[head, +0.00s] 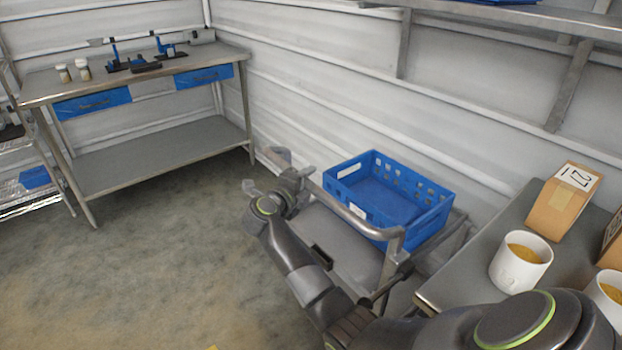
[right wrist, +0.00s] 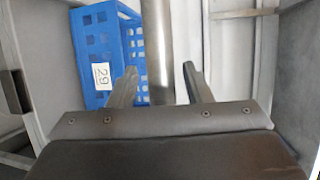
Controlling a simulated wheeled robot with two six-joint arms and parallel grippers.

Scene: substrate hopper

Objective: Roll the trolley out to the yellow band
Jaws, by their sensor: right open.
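The trolley (head: 340,236) is a grey metal cart against the right wall, with a tubular push handle (head: 352,217) along its near side. A blue perforated crate (head: 440,203) stands on it. My right gripper (head: 264,172) is open at the left end of the handle. In the right wrist view the grey handle bar (right wrist: 157,40) runs between the two spread fingers (right wrist: 159,72), which are not closed on it. The crate (right wrist: 92,45) with a "29" label is behind the left finger. A tiny yellow patch (head: 212,348), perhaps the band, shows at the bottom edge. My left gripper is out of view.
A workbench (head: 150,140) with blue drawers is at back left. The concrete floor (head: 150,260) left of the trolley is clear.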

